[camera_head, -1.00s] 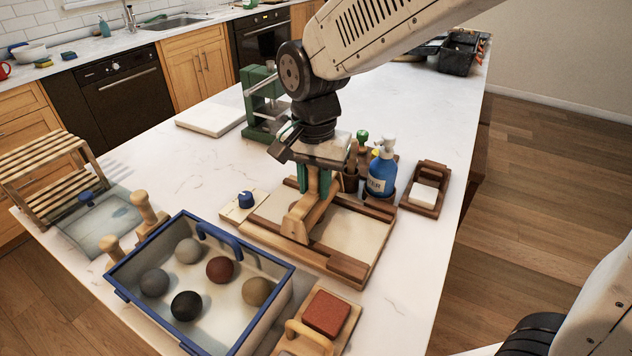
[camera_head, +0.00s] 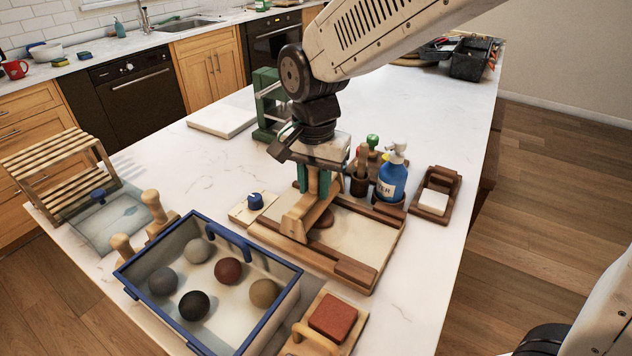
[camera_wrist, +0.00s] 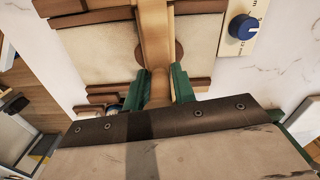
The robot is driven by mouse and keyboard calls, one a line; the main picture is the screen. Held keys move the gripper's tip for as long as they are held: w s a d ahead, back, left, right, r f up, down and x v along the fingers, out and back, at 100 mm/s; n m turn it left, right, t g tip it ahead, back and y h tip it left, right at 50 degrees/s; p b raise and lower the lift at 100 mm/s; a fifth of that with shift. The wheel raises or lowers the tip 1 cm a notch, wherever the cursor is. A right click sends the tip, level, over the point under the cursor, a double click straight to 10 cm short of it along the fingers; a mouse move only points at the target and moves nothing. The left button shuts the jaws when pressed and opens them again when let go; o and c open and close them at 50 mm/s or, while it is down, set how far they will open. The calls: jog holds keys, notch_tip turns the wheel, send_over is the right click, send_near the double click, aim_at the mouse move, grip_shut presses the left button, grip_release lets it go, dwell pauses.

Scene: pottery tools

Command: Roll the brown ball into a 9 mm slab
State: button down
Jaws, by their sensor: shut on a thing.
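My gripper (camera_head: 312,182) is shut on the upright handle of a wooden rolling tool (camera_head: 304,218). The tool's long wooden bar lies across the framed slab board (camera_head: 366,240). A piece of brown clay (camera_head: 323,222) sits on the board beneath the bar, partly hidden by it. It looks low and round. In the wrist view the clay (camera_wrist: 180,52) shows on both sides of the bar (camera_wrist: 154,35), between my green fingers (camera_wrist: 160,88) and the board's far side. I cannot tell its thickness. A blue dial (camera_head: 255,201) sits on a plate beside the board.
A blue-rimmed bin (camera_head: 290,298) with several clay balls stands front left. A red sponge block (camera_head: 333,317) lies at the front. A blue spray bottle (camera_head: 392,180) and a white block in a wooden tray (camera_head: 447,188) stand right of the board. A green press (camera_head: 268,105) stands behind.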

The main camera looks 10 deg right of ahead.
jog(key=shift+f, duration=0.2)
jog(key=shift+w+a+r, duration=0.2)
jog(key=shift+w+a, duration=0.25)
jog(key=shift+a, duration=0.2)
jog(key=shift+w+a+f, duration=0.25)
jog(key=shift+w+a, duration=0.05)
